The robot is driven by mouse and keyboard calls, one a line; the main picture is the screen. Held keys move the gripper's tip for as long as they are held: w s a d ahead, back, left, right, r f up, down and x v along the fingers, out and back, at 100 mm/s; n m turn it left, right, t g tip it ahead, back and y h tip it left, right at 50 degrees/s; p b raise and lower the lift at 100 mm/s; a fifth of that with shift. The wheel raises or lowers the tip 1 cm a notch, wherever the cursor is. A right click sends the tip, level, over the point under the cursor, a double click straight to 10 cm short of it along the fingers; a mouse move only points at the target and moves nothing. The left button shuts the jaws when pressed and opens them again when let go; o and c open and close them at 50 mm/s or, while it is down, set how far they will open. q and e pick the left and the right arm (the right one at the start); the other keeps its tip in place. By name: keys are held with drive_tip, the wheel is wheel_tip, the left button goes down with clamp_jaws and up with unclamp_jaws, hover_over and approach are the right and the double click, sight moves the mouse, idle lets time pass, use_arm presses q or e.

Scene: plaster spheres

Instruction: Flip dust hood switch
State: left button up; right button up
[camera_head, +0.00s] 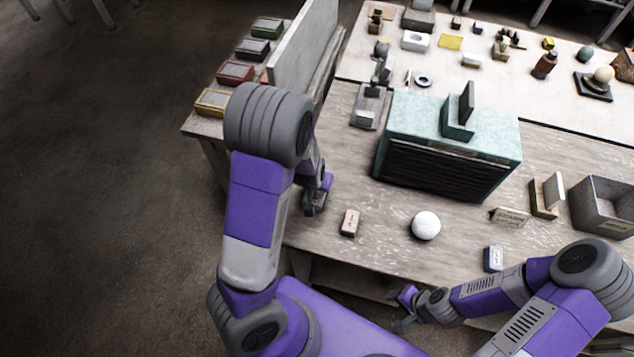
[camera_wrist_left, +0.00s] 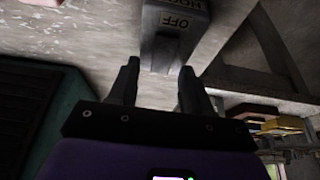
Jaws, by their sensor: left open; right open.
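The dust hood is a teal box (camera_head: 402,115) with a dark grille front. Left of it stands a grey switch box (camera_head: 368,108) with an upright lever (camera_head: 379,72). In the left wrist view, a grey box (camera_wrist_left: 172,45) reads "OFF" with a partly cut-off "HOOD" label; the lever is not clear there. My left gripper (camera_head: 316,200) is partly hidden by its arm, at the table's left edge, nearer than the switch box. Its open, empty fingers (camera_wrist_left: 158,78) point toward the labelled box, apart from it. My right gripper (camera_head: 400,309) is open and empty at the table's front edge.
A white sphere (camera_head: 426,226) and a small pinkish block (camera_head: 350,222) lie on the near table.

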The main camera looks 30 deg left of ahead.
sight(314, 197)
use_arm(q)
drive_tip(key=p+v, duration=0.3)
drive_tip(key=v, duration=0.4)
drive_tip(key=shift+s+r, duration=0.15)
drive_tip(key=shift+r, duration=0.1)
use_arm(e)
wheel_tip(314, 197, up, 4)
drive_tip(key=shift+f, duration=0.2)
use_arm(q)
drive_tip(key=shift+f, duration=0.1)
use_arm(e)
drive_tip(key=shift+s, duration=0.1)
